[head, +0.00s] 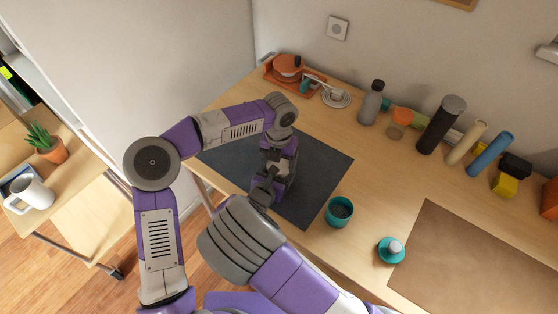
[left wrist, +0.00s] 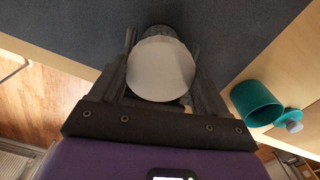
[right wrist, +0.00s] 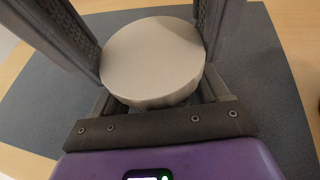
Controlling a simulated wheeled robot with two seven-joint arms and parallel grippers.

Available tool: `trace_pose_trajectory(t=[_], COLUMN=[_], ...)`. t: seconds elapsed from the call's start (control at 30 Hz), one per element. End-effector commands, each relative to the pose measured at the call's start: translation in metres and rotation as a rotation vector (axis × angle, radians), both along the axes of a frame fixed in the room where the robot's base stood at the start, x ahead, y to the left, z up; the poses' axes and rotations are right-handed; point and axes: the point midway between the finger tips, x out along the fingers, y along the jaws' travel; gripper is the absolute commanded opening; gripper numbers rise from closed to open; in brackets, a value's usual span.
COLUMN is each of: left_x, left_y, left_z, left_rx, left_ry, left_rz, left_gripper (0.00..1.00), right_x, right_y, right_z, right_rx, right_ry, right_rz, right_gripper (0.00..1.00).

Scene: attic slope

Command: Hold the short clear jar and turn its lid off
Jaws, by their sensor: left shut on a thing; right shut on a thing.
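A round pale disc, which looks like the jar's lid, lies between my fingers in the left wrist view (left wrist: 161,70) and in the right wrist view (right wrist: 153,58). A little of a greyish jar body (right wrist: 168,101) shows below it in the right wrist view. My left gripper (head: 279,166) and right gripper (head: 263,187) meet over the dark mat (head: 325,160), each shut on the jar or its lid. I cannot tell which one holds the lid.
A teal cup (head: 340,212) stands at the mat's right corner, near a teal piece with a grey knob (head: 391,249). Several bottles and cylinders, including a black one (head: 441,125), line the wall. A brown board (head: 470,265) lies at the right. The mat's right part is clear.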

Motion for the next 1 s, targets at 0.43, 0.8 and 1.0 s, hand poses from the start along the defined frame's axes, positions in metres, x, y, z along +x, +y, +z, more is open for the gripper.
trace_pose_trajectory(t=[0.43,0.8,1.0], left_x=[0.0,0.001,0.0], left_y=[0.0,0.0,0.0], left_z=[0.0,0.027,0.045], left_rx=[0.0,0.0,0.0], left_ry=[0.0,-0.004,-0.001], left_rz=[-0.004,-0.002,-0.004], left_gripper=[1.0,1.0,1.0], right_x=[0.0,0.0,0.0], right_y=[0.0,0.0,0.0], right_z=[0.0,0.0,0.0], right_rx=[0.0,0.0,0.0], right_ry=[0.0,0.0,0.0], right_rz=[0.0,0.0,-0.001], right_gripper=[0.0,0.0,0.0])
